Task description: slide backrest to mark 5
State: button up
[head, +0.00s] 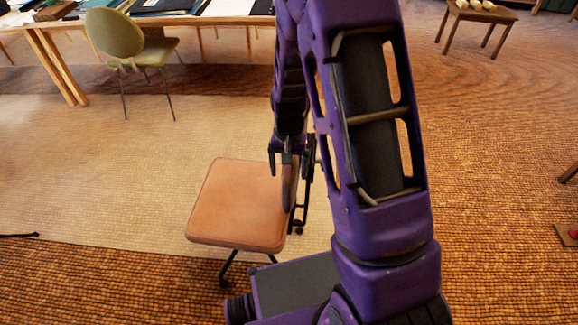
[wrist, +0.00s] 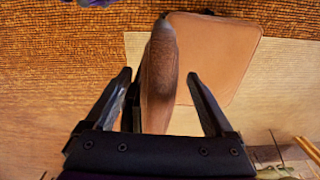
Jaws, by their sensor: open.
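A chair with a tan padded seat (head: 238,205) stands in front of me; its seat also shows in the wrist view (wrist: 220,50). Its backrest (head: 290,188) is seen nearly edge-on at the seat's right side, beside a dark upright frame (head: 304,195). In the wrist view the brown backrest (wrist: 158,85) stands between the two fingers of my gripper (wrist: 159,74). The fingers are open, with a clear gap on the right; on the left a dark bar lies close to the finger. My gripper (head: 286,160) is at the backrest's top. No numbered marks are readable.
A green-backed chair (head: 115,35) stands by a long table (head: 215,20) with papers at the back left. A small wooden stool (head: 480,14) is at the back right.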

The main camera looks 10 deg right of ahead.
notch_tip(320, 180, up, 18)
jog(key=p, duration=0.1)
jog(key=shift+f+p, duration=0.25)
jog(key=shift+p, duration=0.15)
